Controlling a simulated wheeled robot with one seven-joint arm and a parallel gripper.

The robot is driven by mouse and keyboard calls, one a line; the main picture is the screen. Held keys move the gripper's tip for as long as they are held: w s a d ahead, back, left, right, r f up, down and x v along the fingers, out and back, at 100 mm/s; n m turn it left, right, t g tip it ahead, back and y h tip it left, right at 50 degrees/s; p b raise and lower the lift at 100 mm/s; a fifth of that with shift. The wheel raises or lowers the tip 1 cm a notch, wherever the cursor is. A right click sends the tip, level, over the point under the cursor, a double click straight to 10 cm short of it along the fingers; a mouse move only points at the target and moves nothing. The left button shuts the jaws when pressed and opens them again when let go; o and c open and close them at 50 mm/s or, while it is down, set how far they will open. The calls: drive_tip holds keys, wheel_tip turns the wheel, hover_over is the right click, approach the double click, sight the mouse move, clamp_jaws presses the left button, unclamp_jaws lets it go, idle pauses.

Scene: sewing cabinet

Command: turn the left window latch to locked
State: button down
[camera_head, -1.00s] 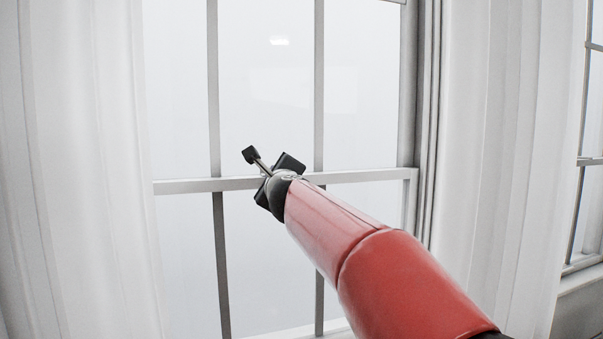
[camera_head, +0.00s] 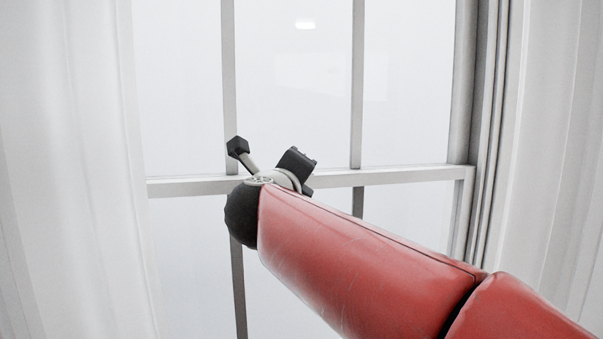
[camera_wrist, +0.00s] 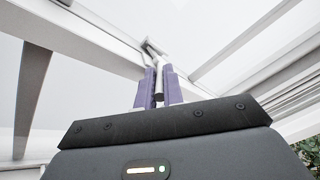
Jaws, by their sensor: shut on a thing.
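In the wrist view, my gripper (camera_wrist: 159,76) has its two purple fingers shut on the small metal handle of the window latch (camera_wrist: 158,95). The latch's upper end meets the white window rail above the fingertips. The handle lies in the gap between the fingers, pointing back toward my wrist. In the head view, my red arm and black wrist parts cover the latch and the fingers. Which way the latch is turned is hard to tell.
The white window rail (camera_head: 410,177) runs across behind my wrist, with upright bars (camera_head: 357,90) above and below. White curtains hang on the left (camera_head: 65,150) and right (camera_head: 560,150). Greenery (camera_wrist: 309,152) shows at the wrist view's lower right.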

drive_tip(key=shift+f, duration=0.2)
drive_tip(key=c, duration=1.5)
unclamp_jaws()
drive_tip(key=shift+s+r, duration=0.1)
drive_tip(key=s, duration=0.7)
drive_tip(key=shift+s+a+b, duration=0.35)
drive_tip(key=shift+s+b, duration=0.05)
